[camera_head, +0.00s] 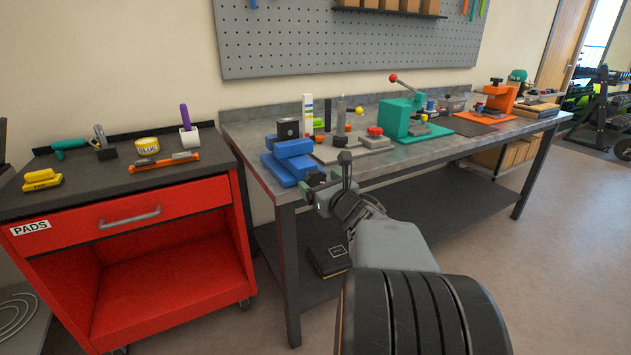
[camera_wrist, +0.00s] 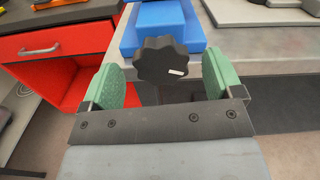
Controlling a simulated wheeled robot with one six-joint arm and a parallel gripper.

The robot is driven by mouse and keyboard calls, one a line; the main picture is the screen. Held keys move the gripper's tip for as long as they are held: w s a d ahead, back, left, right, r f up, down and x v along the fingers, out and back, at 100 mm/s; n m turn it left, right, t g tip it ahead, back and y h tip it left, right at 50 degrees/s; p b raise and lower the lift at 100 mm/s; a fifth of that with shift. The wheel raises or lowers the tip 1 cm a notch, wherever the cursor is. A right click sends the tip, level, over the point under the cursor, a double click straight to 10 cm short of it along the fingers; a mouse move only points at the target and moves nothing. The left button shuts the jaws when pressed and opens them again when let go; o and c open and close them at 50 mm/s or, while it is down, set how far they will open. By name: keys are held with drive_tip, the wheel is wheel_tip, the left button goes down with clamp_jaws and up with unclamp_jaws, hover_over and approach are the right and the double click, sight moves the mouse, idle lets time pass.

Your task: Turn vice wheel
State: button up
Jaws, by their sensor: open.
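The blue vice (camera_head: 291,160) sits at the near left corner of the grey workbench, and its blue body (camera_wrist: 158,22) also shows at the top of the wrist view. Its black lobed wheel (camera_wrist: 162,60) faces my gripper and carries a small pale mark. In the head view the wheel (camera_head: 316,178) is small and partly covered by my gripper. My gripper (camera_wrist: 160,82) is open, with one green pad on each side of the wheel. Gaps show between the wheel and both pads. My gripper (camera_head: 327,190) is just off the bench's front edge.
The red cart (camera_head: 160,280) stands left of the workbench (camera_head: 400,158), with tools and a glue tub (camera_head: 146,146) on top. A grey plate fixture (camera_head: 352,148) and a teal press (camera_head: 402,118) stand right of the vice. Open floor lies in front.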

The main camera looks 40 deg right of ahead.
sight(317, 180)
drive_tip(key=shift+w+d, duration=0.15)
drive_tip(key=shift+w, duration=0.6)
drive_tip(key=shift+w+d, duration=0.1)
drive_tip(key=shift+w, duration=0.65)
drive_tip(key=c, duration=0.9)
